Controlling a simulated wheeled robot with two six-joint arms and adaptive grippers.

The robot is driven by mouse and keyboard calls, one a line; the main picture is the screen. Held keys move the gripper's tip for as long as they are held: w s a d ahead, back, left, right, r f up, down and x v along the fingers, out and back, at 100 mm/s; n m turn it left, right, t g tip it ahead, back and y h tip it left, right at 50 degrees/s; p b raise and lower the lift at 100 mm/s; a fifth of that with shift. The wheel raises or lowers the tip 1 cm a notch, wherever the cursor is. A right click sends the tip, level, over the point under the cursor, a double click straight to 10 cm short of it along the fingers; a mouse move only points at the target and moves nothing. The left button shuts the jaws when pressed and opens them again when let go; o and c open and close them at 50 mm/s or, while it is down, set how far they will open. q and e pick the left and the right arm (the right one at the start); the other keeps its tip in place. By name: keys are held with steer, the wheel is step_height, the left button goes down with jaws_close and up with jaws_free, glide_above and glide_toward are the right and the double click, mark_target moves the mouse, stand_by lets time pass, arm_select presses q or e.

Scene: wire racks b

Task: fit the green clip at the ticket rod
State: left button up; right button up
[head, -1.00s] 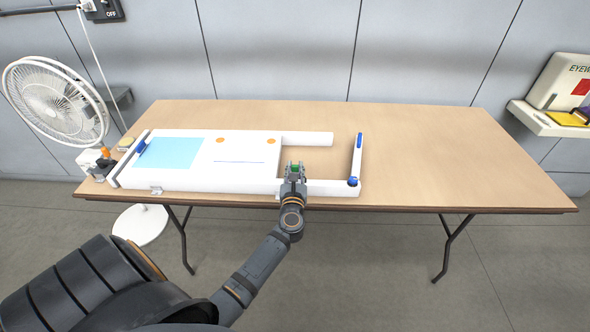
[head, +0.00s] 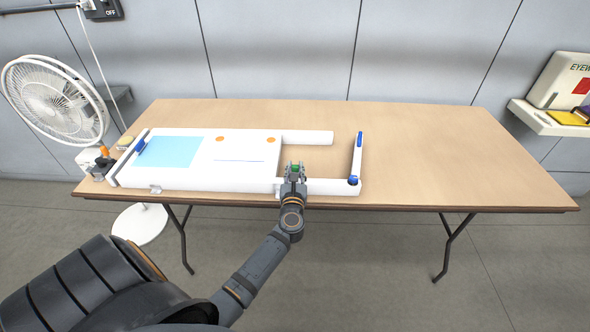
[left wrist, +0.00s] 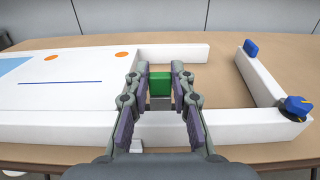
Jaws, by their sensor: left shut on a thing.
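My left gripper (head: 294,170) is shut on the green clip (left wrist: 160,84). The clip shows as a small green block between the fingertips in the left wrist view, and in the head view (head: 295,167). The gripper is over the front white bar near the right edge of the white board (head: 235,175). A grey-white piece shows just below the clip between the fingers; I cannot tell whether they touch. I cannot make out which part is the ticket rod. My right gripper is not in view.
A white crosspiece with blue ends (head: 357,160) stands at the right of the bars. A rear white bar (head: 308,138) runs behind the gripper. A fan (head: 57,100) is at the left. The right half of the table (head: 450,160) is clear.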

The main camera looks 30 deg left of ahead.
arm_select(q)
steer(key=shift+f+b, duration=0.6)
steer(key=shift+f, duration=0.1)
steer(key=o, duration=1)
steer(key=v, duration=1.2)
